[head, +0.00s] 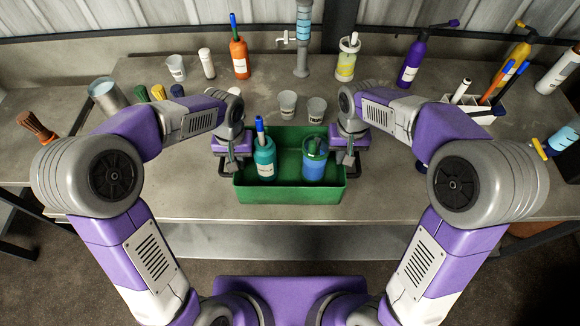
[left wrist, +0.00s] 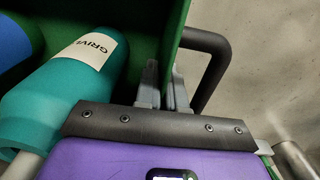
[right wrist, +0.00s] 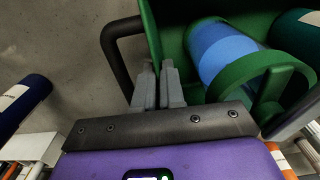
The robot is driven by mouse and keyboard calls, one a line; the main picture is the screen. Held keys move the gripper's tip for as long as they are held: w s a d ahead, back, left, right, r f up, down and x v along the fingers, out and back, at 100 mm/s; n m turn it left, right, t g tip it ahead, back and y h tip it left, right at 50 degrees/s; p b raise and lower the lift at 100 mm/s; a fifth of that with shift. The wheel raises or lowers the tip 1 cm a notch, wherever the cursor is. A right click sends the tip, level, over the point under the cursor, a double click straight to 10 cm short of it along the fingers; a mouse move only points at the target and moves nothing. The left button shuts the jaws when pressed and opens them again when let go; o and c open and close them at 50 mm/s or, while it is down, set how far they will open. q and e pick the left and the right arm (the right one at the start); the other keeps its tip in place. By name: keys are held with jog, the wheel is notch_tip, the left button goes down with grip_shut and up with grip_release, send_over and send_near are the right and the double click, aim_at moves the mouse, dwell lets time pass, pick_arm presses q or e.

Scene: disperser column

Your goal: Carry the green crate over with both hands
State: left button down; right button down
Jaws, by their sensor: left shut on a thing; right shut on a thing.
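The green crate (head: 290,192) is at the front middle of the workbench, level. I cannot tell whether it touches the bench top. Inside it stand a teal bottle (head: 264,160) with a blue top on the left and a blue jug (head: 314,160) with green fittings on the right. My left gripper (head: 232,163) is shut on the crate's left side, beside its black handle (left wrist: 218,62). My right gripper (head: 346,160) is shut on its right side, beside the other black handle (right wrist: 110,48).
Two clear cups (head: 288,104) stand just behind the crate. An orange bottle (head: 239,58), a grey-blue column (head: 302,40) and a purple spray bottle (head: 411,62) stand farther back. A white caddy (head: 480,108) is at the right. Bare bench lies left and right of the crate.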

pick_arm(q)
jog(key=shift+r, duration=0.15)
pick_arm(e)
jog(key=shift+r, duration=0.15)
